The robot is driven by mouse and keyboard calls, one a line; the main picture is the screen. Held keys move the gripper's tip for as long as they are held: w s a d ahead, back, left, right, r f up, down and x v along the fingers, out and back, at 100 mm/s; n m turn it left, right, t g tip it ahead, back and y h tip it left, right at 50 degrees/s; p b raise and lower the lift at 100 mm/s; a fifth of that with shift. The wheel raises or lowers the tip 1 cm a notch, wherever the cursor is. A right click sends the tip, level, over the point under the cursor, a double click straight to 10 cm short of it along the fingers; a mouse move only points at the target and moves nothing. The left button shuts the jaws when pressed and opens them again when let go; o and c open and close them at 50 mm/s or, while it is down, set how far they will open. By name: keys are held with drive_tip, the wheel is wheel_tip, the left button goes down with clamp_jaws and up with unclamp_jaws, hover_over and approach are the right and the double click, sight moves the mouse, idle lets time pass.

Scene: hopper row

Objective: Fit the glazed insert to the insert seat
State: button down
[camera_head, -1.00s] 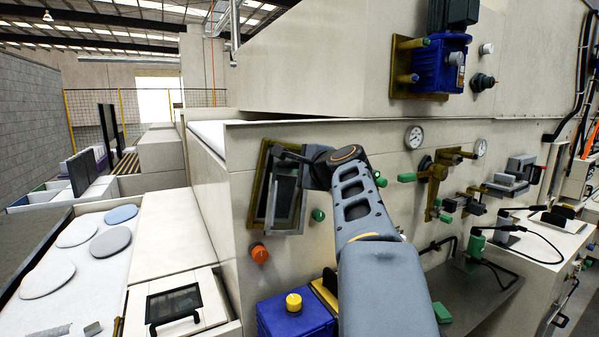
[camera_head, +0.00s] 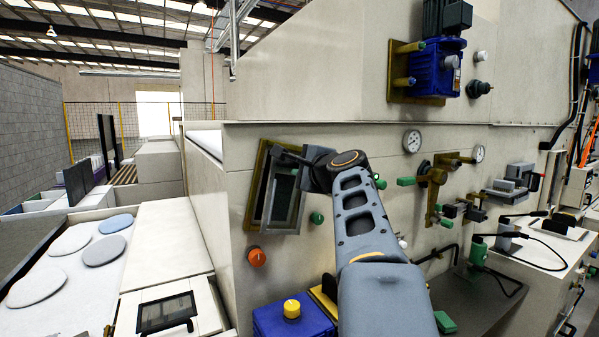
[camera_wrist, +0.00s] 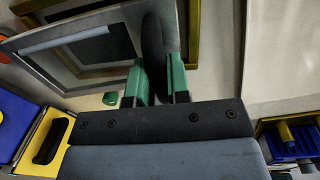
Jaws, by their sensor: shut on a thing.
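The glazed insert (camera_head: 296,212) is a grey frame around a dark pane. It hangs tilted in front of the insert seat (camera_head: 252,186), a brass-edged opening in the cream wall. In the wrist view the insert (camera_wrist: 62,42) slants against the straight brass edge of the seat (camera_wrist: 194,35), and its frame does not line up with it. My gripper (camera_wrist: 157,78) is shut on the insert's dark upright handle between its green fingers. In the head view my gripper (camera_head: 298,158) is at the insert's upper right. Whether insert and seat touch cannot be told.
An orange knob (camera_head: 257,257) sits below the seat and a green knob (camera_head: 317,218) to its right. A blue box with a yellow knob (camera_head: 292,306) stands below. Brass valve fittings (camera_head: 433,184) and a gauge (camera_head: 412,141) are on the wall at right.

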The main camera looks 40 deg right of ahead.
drive_tip(key=shift+s+t+h+b, duration=0.3)
drive_tip(key=shift+s+t+b, duration=0.25)
drive_tip(key=shift+b, duration=1.2)
drive_tip(key=shift+w+b, duration=0.1)
drive_tip(key=shift+b, duration=0.2)
drive_tip(key=shift+w, duration=0.25)
drive_tip(key=shift+w+d+p, duration=0.15)
drive_tip(key=shift+w+p, duration=0.25)
drive_tip(key=shift+w, duration=0.85)
drive_tip(key=shift+w, duration=0.15)
idle(0.5)
drive_tip(key=shift+w+d, duration=0.15)
drive_tip(key=shift+w, duration=0.75)
